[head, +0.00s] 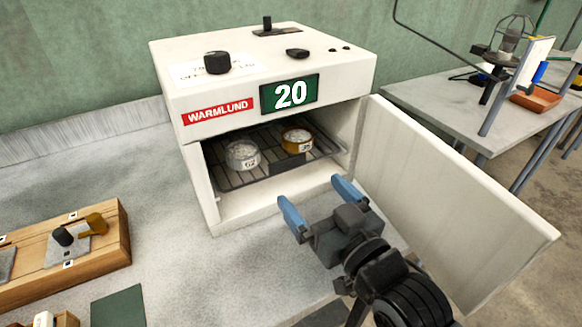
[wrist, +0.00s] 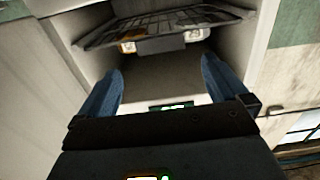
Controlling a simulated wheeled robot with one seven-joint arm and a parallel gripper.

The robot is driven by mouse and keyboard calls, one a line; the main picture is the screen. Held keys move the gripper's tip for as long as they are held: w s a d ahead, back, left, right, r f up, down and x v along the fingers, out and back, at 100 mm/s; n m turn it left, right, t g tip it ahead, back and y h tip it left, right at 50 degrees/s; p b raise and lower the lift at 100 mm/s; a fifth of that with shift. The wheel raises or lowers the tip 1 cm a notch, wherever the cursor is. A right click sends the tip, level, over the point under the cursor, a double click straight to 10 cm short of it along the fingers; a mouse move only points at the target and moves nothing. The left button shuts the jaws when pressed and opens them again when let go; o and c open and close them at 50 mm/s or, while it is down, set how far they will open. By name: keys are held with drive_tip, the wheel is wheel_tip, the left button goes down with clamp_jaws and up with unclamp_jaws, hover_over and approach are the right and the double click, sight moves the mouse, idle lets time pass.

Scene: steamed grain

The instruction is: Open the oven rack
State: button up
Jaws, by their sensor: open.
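The white oven (head: 187,100) stands on the counter with its door (head: 455,190) swung open to the right. Inside, the dark wire rack (head: 240,181) sits within the chamber and carries a white tin (head: 242,155) and a yellow tin (head: 297,140). A dark block (head: 287,163) is at the rack's front edge; it also shows in the wrist view (wrist: 160,44). My gripper (head: 312,190) is open and empty in front of the oven opening, apart from the rack. In the wrist view, the blue fingers (wrist: 162,68) stand either side of the block's line, short of it.
The open door stands close to the right of my gripper. A wooden block holder (head: 105,240) and a dark green mat (head: 118,308) lie at the left on the counter. A second table (head: 440,100) with equipment stands at the back right.

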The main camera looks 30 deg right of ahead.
sight(288, 162)
drive_tip(key=shift+w+r+p, duration=0.15)
drive_tip(key=shift+w+p, duration=0.15)
drive_tip(key=shift+w, duration=1.9)
drive_tip(key=shift+w+r+p, duration=0.1)
drive_tip(key=shift+w+p, duration=0.2)
drive_tip(key=shift+w, duration=1.85)
drive_tip(key=shift+c, duration=0.2)
